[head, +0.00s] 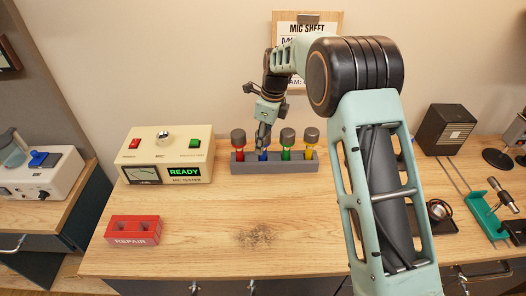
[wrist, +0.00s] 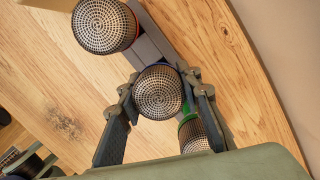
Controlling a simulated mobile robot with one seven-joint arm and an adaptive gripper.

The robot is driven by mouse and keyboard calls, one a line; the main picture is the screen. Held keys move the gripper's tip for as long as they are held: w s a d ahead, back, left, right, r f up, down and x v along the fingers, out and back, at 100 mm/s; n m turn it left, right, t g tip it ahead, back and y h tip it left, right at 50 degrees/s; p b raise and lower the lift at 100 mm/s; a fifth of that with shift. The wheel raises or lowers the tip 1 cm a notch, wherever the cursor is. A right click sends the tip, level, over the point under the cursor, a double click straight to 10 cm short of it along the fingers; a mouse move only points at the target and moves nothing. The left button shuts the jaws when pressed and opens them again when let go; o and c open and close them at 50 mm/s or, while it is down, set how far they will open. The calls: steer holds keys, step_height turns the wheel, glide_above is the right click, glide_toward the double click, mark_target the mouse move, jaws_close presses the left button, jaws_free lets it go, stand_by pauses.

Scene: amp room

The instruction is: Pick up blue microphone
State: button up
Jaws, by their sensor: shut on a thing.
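The blue microphone (head: 263,156) stands in the grey rack (head: 274,168), between the red and green microphones. In the head view only its blue part shows clearly, as my gripper covers its top. In the wrist view its round mesh head (wrist: 158,92) sits between the two fingers, with a sliver of blue at its edge. My gripper (head: 263,143) points down over the rack and is shut on the blue microphone. It also shows in the wrist view (wrist: 160,105), one finger on each side of the microphone. I cannot tell whether the microphone's foot is clear of its slot.
The red microphone (head: 239,141) is close on the left; the green (head: 287,140) and yellow (head: 310,139) ones are on the right. The mic tester (head: 165,157) reads READY. A red repair block (head: 133,230) stands front left.

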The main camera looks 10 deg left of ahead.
steer(key=shift+r, duration=0.15)
jaws_close()
steer(key=shift+r+p, duration=0.45)
steer(key=shift+r, duration=0.1)
steer(key=shift+r+p, duration=0.7)
steer(key=shift+r, duration=0.25)
steer(key=s+d+r+p, duration=0.1)
steer(key=s+d+r, duration=0.8)
steer(key=d, duration=0.1)
steer(key=shift+s+d+r, duration=0.15)
steer(key=shift+s+r, duration=0.05)
steer(key=shift+r, duration=0.2)
steer(key=shift+d, duration=0.1)
